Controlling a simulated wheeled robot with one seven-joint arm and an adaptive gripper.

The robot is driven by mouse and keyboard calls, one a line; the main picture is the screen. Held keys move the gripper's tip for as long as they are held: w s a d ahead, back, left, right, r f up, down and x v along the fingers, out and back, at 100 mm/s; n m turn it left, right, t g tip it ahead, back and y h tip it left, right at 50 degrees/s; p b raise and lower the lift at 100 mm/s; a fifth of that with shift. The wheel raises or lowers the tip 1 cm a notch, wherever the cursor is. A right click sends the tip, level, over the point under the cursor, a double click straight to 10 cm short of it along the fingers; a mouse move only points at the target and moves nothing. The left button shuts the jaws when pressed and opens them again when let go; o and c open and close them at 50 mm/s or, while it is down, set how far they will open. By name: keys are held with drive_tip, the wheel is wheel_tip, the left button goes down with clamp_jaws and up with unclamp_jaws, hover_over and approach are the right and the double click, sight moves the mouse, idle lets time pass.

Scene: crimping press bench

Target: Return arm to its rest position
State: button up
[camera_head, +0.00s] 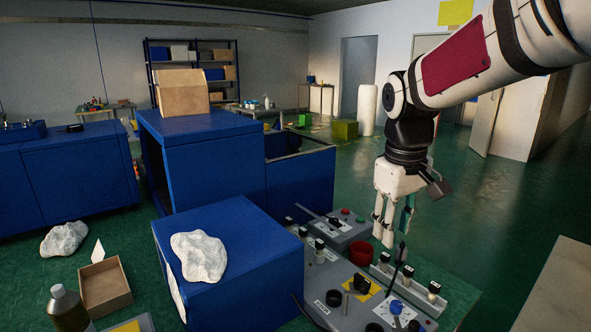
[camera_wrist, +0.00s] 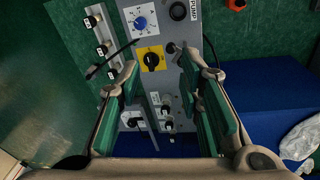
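My gripper (camera_head: 394,222) hangs pointing down from my white arm at the right of the head view, above the grey control panels. In the wrist view my gripper (camera_wrist: 160,95) has its two green-padded fingers wide apart, with nothing between them. Below it is the grey control panel (camera_wrist: 208,58) with a blue knob, a black knob on a yellow plate and several small switches. The same control panel (camera_head: 335,279) shows in the head view, under and left of the fingers. I see no contact between the fingers and the panel.
A blue box (camera_head: 235,262) with a crumpled white cloth-like lump (camera_head: 199,256) on it stands left of the panel. A red cup-like part (camera_head: 361,253) and a switch strip (camera_head: 425,288) lie close below my gripper. Green floor (camera_head: 490,200) is clear to the right.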

drive_tip(key=s+r+m+t+p, duration=0.1)
drive_tip(key=s+r+m+p, duration=0.1)
drive_tip(key=s, duration=1.1)
drive_tip(key=s+r+m+t+p, duration=0.1)
drive_tip(key=s+r+m+p, duration=0.1)
drive_tip(key=s, duration=1.2)
drive_tip(key=shift+d+m+t+y, duration=0.25)
drive_tip(key=shift+m+t+y, duration=0.15)
drive_tip(key=shift+m, duration=0.1)
